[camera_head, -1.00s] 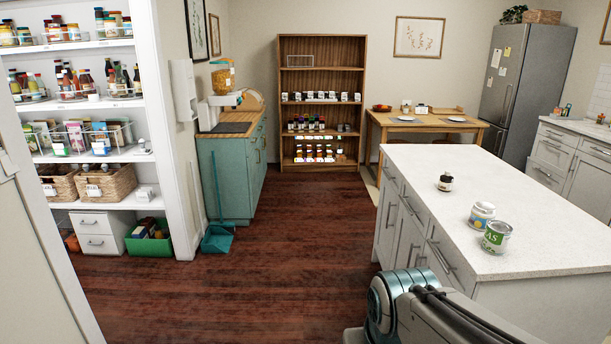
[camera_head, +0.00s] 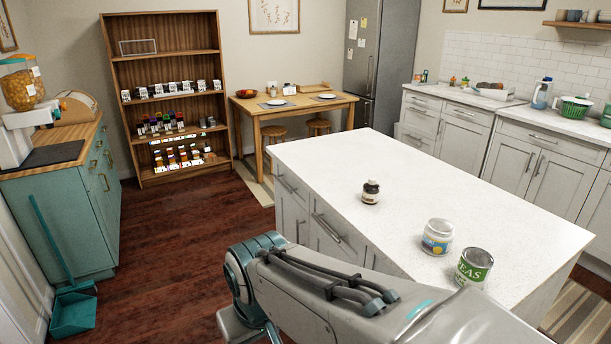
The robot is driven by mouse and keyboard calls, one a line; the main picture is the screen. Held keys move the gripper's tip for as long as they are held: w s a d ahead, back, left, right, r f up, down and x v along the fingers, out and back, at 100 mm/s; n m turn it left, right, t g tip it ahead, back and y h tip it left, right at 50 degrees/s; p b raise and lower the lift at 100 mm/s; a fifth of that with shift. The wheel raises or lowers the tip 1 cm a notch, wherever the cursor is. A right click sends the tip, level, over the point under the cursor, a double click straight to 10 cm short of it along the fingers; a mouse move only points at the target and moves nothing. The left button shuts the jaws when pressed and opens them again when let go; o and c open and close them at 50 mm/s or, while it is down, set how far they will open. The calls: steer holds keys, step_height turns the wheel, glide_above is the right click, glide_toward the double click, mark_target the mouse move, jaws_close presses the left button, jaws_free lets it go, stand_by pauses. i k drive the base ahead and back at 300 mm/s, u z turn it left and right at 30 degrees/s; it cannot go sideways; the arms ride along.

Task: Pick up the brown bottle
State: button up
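A small brown bottle (camera_head: 370,192) with a dark cap and a pale label stands upright on the white island top (camera_head: 400,165), near its left side. A white jar with a blue and yellow label (camera_head: 437,237) and a green-labelled can (camera_head: 474,267) stand nearer to me on the same top, to the right of the bottle. My arm reaches across the bottom of the view, in front of the island. My gripper does not show, so its state and its distance from the bottle are hidden.
A teal cabinet (camera_head: 88,205) and a dustpan (camera_head: 73,312) are at the left. A wooden shelf (camera_head: 160,62) with jars, a wooden table (camera_head: 296,108) and a fridge (camera_head: 385,60) stand behind. Dark floor (camera_head: 185,245) is clear left of the island.

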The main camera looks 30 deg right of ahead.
mark_target(372, 190)
steer(key=z, duration=0.05)
steer(key=i, duration=2.25)
steer(key=z, duration=3.15)
